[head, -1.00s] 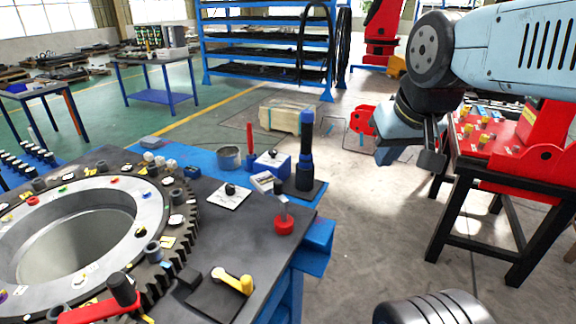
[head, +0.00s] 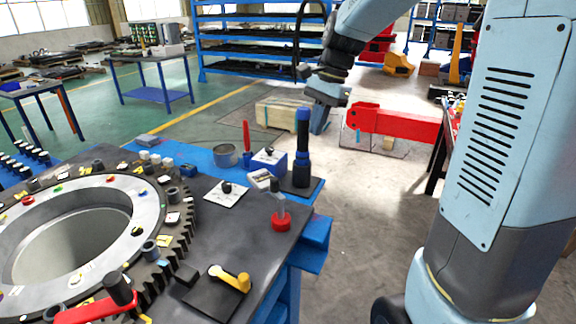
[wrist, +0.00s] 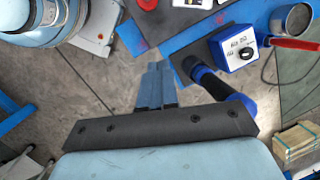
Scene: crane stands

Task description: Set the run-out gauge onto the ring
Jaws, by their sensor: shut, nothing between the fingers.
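The ring (head: 150,212) is a pale metal ring with dark gear teeth around it, lying at the left of the dark bench top in the head view. I cannot tell for sure which piece is the run-out gauge. A red round base with a grey post and dark grip (head: 281,220) stands near the bench's right edge. A blue box with a black knob (head: 270,161) stands farther back, also seen in the wrist view (wrist: 234,50). My gripper (head: 318,127) is shut and empty, beyond the back right of the bench. Its fingers (wrist: 155,66) are together in the wrist view.
A tall blue-and-black cylindrical tool (head: 302,150) stands upright beside the blue box. A round tin (head: 226,156), a red-handled tool (head: 247,137) and a white plate with a black knob (head: 227,192) are near. A yellow handle (head: 232,277) lies in front. Floor right of the bench is open.

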